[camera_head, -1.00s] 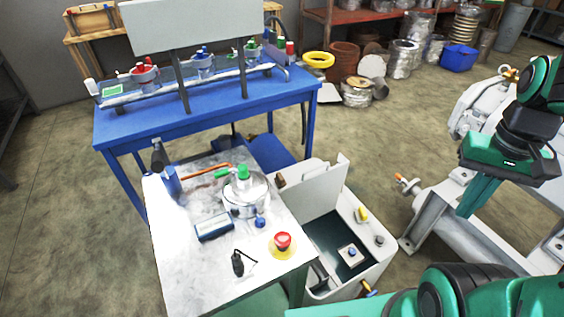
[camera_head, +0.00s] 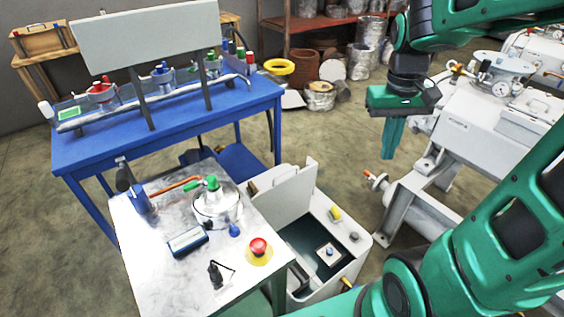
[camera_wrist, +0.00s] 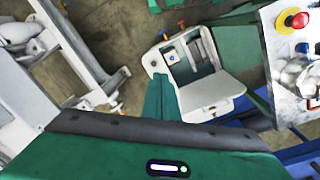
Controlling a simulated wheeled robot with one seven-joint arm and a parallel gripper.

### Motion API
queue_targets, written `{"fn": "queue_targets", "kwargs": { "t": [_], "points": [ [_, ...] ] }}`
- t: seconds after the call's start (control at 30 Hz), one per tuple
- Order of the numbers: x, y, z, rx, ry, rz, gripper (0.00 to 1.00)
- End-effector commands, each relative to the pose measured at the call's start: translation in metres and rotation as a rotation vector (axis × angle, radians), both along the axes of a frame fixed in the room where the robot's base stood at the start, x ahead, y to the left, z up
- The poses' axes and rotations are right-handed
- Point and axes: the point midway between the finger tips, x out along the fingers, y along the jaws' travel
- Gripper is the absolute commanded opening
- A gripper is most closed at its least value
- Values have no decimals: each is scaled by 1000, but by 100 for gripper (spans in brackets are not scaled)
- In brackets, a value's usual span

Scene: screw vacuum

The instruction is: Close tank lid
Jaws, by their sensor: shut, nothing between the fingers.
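The white tank (camera_head: 352,262) stands on the floor to the right of the white-topped table. Its lid (camera_head: 288,203) stands up, open, at the tank's back left side, and the dark inside shows. In the wrist view the tank (camera_wrist: 160,57) and its raised lid (camera_wrist: 212,95) lie beyond my fingers. My gripper (camera_head: 391,155) points down, shut and empty. It is in the air above and to the right of the tank, apart from the lid.
The white-topped table (camera_head: 140,255) carries a metal pot (camera_head: 216,208), a red emergency button (camera_head: 258,247) and a blue box (camera_head: 188,242). A blue workbench (camera_head: 130,135) stands behind. Grey machinery (camera_head: 470,125) stands close to the right of my gripper.

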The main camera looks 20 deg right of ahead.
Motion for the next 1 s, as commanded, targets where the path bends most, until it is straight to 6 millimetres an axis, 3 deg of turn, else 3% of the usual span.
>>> {"fn": "queue_targets", "kwargs": {
  "t": [0.03,0.27,0.5,0.7,0.83,1.0],
  "points": [
    [25,5,-1,-6,9,47,0],
    [130,44,-17,-12,23,252,0],
    [226,109,-55,17,28,458,0],
    [276,159,-87,52,25,577,0],
    [291,177,-99,67,24,617,0],
    [297,185,-109,73,24,633,0]
  ]
}}
